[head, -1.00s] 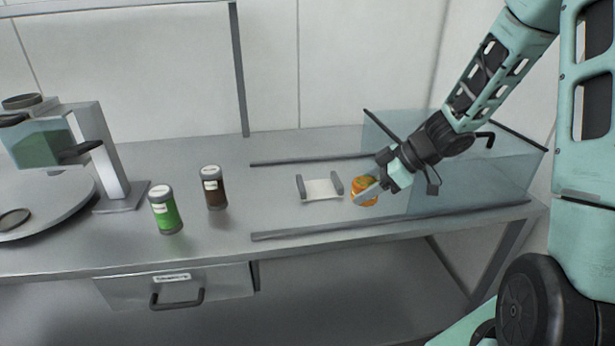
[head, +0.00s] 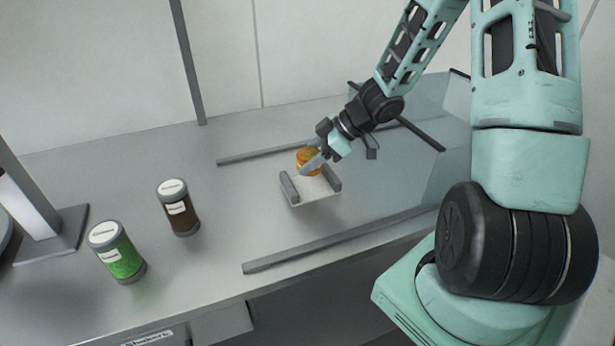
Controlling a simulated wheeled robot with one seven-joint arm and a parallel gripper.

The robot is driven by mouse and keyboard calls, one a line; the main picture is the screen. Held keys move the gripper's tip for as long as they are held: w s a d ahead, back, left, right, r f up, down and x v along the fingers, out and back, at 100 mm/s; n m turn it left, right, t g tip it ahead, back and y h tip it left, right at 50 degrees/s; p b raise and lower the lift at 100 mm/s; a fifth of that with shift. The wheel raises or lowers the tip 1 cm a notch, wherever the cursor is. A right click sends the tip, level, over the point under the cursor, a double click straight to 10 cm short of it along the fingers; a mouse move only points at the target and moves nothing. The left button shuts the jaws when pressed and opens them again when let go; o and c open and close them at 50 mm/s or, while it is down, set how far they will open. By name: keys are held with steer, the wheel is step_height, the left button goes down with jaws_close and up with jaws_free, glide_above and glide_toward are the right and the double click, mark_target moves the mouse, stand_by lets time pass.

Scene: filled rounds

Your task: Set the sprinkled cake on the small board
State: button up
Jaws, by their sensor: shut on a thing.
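The small board (head: 316,199) is a pale plate with a grey raised bar on each side, on the steel counter between two rails. An orange-brown cake with some green on top (head: 306,154) is at the far edge of the board. My gripper (head: 311,164) is shut on the cake and reaches in from the upper right. The near finger covers part of the cake. I cannot tell whether the cake touches the board or hangs just above it.
A green shaker (head: 119,254) and a brown shaker (head: 179,209) stand on the counter to the left. Dark rails (head: 335,240) run before and behind the board. A clear glass guard (head: 445,150) stands at the right.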

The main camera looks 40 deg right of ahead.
mark_target(310, 185)
steer(key=shift+f+b, duration=0.55)
steer(key=shift+f, duration=1.9)
steer(key=shift+f, duration=0.2)
steer(key=o, duration=0.7)
steer(key=shift+r, duration=0.1)
